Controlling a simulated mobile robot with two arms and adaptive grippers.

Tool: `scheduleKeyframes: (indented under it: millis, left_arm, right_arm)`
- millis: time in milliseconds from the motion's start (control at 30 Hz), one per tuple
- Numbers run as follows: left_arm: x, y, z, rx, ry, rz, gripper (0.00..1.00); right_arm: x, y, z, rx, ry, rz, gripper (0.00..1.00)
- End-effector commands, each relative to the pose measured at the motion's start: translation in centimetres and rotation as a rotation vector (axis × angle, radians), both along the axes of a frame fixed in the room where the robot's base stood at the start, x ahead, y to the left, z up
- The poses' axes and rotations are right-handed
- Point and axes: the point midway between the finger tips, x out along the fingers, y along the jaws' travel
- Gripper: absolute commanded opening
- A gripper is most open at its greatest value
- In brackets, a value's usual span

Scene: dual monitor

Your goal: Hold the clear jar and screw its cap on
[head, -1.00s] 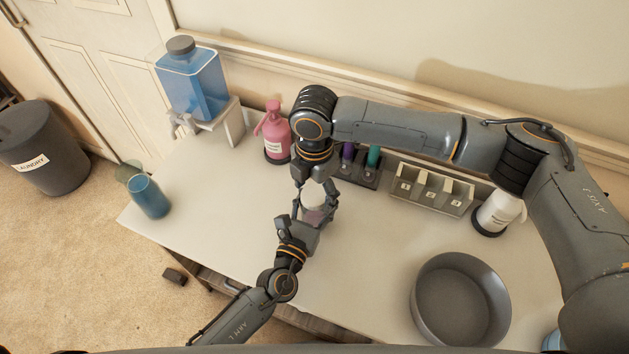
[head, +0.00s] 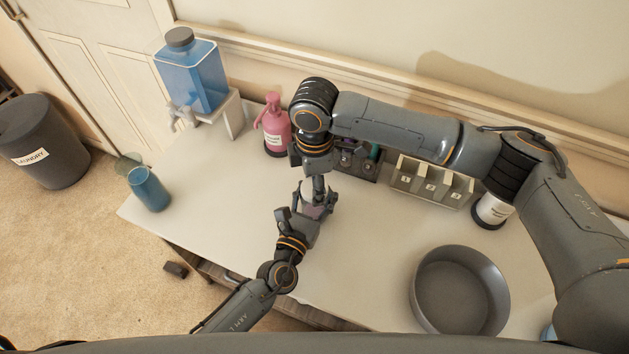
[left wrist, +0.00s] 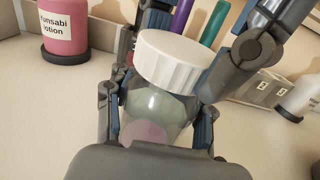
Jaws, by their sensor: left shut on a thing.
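The clear jar (left wrist: 158,112) stands upright in the left wrist view, with pale contents and some pink low down. My left gripper (head: 309,212) is shut on the jar's body, a finger on each side. The white ribbed cap (left wrist: 172,62) sits over the jar's mouth; how far it is threaded cannot be seen. My right gripper (head: 319,196) points down from above, with its fingers (left wrist: 205,50) on opposite sides of the cap, one behind it and one at its right front. In the head view both grippers hide most of the jar and cap.
A pink lotion bottle (head: 276,128), a bottle rack (head: 352,167) and a numbered compartment tray (head: 430,187) stand behind. A white bottle (head: 492,210) and a grey round basin (head: 460,290) are at right. A blue cup (head: 149,190) is at left. The table's front middle is clear.

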Motion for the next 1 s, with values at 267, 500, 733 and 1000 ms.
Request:
scheduleKeyframes:
  millis: [267, 500, 733, 1000]
  left_arm:
    - [-0.04, -0.04, -0.03, 0.000, 0.001, -0.001, 0.00]
    - [-0.04, -0.05, -0.02, 0.001, 0.001, -0.001, 0.00]
    - [-0.04, -0.05, -0.02, 0.000, 0.001, -0.001, 0.00]
    - [-0.04, -0.04, -0.02, 0.000, 0.001, -0.001, 0.00]
  right_arm:
    - [-0.09, 0.09, -0.13, 0.001, 0.003, -0.639, 0.15]
    - [0.03, 0.02, -0.06, 0.001, -0.001, -0.767, 0.15]
    - [0.02, 0.01, -0.05, 0.000, -0.001, -0.764, 0.75]
    - [0.04, 0.02, 0.27, 0.000, -0.001, -0.763, 0.75]
